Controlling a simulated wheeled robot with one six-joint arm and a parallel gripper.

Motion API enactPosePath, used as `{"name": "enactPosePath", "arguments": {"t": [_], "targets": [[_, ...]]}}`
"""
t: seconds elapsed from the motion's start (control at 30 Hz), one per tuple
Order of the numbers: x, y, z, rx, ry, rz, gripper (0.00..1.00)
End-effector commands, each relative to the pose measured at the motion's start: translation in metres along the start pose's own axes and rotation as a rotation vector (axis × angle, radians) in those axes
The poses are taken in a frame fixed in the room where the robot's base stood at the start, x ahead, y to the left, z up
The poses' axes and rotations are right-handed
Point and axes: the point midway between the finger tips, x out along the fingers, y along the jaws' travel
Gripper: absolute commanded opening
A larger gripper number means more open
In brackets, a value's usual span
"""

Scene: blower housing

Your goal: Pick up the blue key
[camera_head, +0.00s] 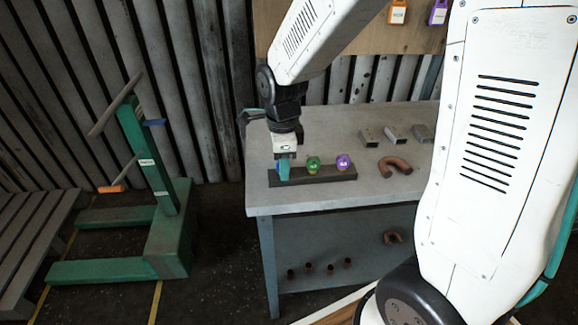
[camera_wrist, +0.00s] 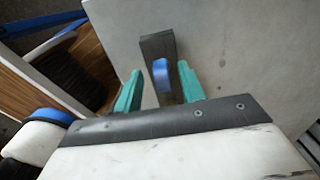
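The blue key (camera_wrist: 161,76) stands on a dark block (camera_head: 318,178) on the grey table, at the block's left end in the head view. In the wrist view, the teal fingers of my gripper (camera_wrist: 158,88) are on either side of the blue key, with a visible gap on each side. My gripper (camera_head: 284,166) points down over the block's left end in the head view and mostly hides the blue key there. A green key (camera_head: 313,165) and a purple key (camera_head: 343,162) stand farther right on the same block.
A curved copper pipe (camera_head: 394,166) and several metal tube pieces (camera_head: 395,133) lie on the table (camera_head: 265,197) to the right. Orange (camera_head: 397,13) and purple (camera_head: 438,14) tags hang on the board behind. A green stand (camera_head: 150,160) is on the floor at left.

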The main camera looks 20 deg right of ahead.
Motion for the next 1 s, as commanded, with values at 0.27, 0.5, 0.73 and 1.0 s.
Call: {"name": "enactPosePath", "arguments": {"t": [0.27, 0.5, 0.73, 1.0], "targets": [[0.001, 0.0, 0.0, 0.0, 0.0, 0.0, 0.21], [0.0, 0.0, -0.001, 0.001, 0.0, 0.0, 0.0], [-0.001, 0.0, -0.001, 0.001, 0.0, 0.0, 0.0], [-0.016, -0.001, -0.003, 0.006, 0.0, 0.0, 0.0]]}}
